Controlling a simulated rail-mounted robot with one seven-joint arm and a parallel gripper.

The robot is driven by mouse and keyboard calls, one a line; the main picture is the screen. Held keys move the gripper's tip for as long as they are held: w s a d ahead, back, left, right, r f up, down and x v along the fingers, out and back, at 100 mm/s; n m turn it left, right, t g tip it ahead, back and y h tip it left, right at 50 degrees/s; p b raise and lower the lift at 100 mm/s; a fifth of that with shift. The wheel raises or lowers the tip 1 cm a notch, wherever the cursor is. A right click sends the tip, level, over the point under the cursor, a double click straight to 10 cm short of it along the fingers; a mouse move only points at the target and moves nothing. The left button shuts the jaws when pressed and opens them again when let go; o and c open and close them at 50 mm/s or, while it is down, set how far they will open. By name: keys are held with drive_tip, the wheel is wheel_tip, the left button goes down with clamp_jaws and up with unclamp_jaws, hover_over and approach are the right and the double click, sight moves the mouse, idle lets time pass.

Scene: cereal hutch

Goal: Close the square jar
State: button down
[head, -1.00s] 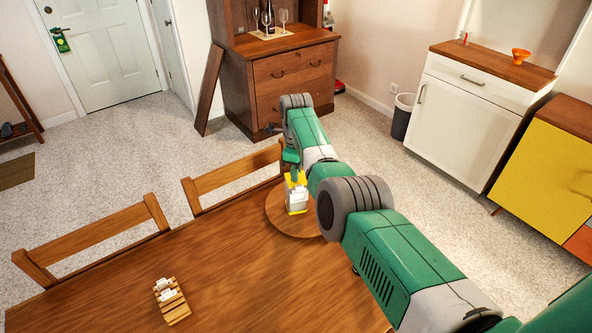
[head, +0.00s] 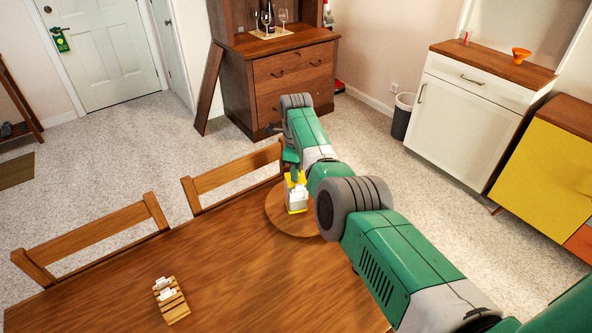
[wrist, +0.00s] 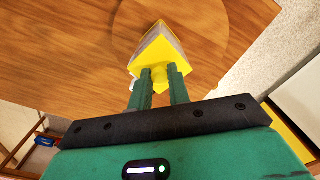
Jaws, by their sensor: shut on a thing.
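The square jar (head: 297,199) stands upright on a round wooden board at the table's far edge. Its body is pale and its base is yellow. A yellow lid (wrist: 149,54) with a rounded knob shows in the wrist view, corner-on, at the end of my fingers. My gripper (wrist: 159,76) is shut on the lid's knob. In the head view the gripper is small and partly hidden by my arm, over the jar's top. I cannot tell whether the lid is fully seated on the jar or a little off it.
The round board (head: 283,222) lies on the wooden table (head: 235,275). A small slatted wooden holder (head: 176,309) with white pieces stands at the front left. Two chairs (head: 105,233) line the far side. The tabletop between holder and board is clear.

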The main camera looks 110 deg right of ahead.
idle(0.3)
drive_tip(key=c, duration=0.9)
unclamp_jaws()
wheel_tip(320, 180, up, 6)
drive_tip(key=p, duration=0.5)
drive_tip(key=shift+f, duration=0.1)
clamp_jaws()
idle(0.4)
drive_tip(key=shift+f, duration=0.1)
idle(0.6)
